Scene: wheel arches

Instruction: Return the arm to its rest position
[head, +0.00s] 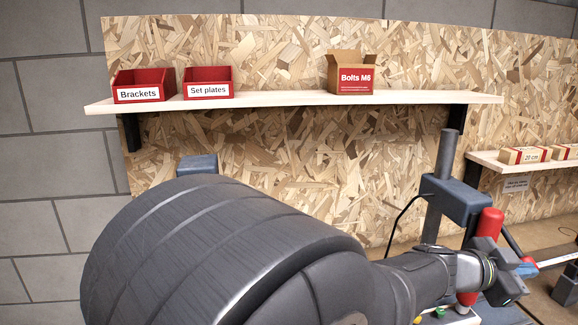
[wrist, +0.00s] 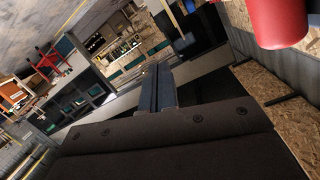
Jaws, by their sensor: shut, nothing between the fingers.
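My gripper (wrist: 155,70) is shut in the wrist view, its two grey fingers side by side with nothing visible between them. In the head view my wrist and gripper (head: 515,270) are at the lower right, beside an upright red cylinder (head: 488,224). A red rounded thing (wrist: 281,20) also shows at the top right of the wrist view, apart from the fingers. A large dark ribbed form fills the lower left and middle of the head view and hides what is behind it. My dark arm runs from there to the right.
A wooden shelf (head: 262,100) holds two red bins, Brackets (head: 142,86) and Set plates (head: 208,83), and an open Bolts M6 box (head: 351,74). Boxes (head: 524,155) sit on a lower right shelf. A grey post (head: 444,165) with a blue clamp (head: 455,197) stands near my wrist.

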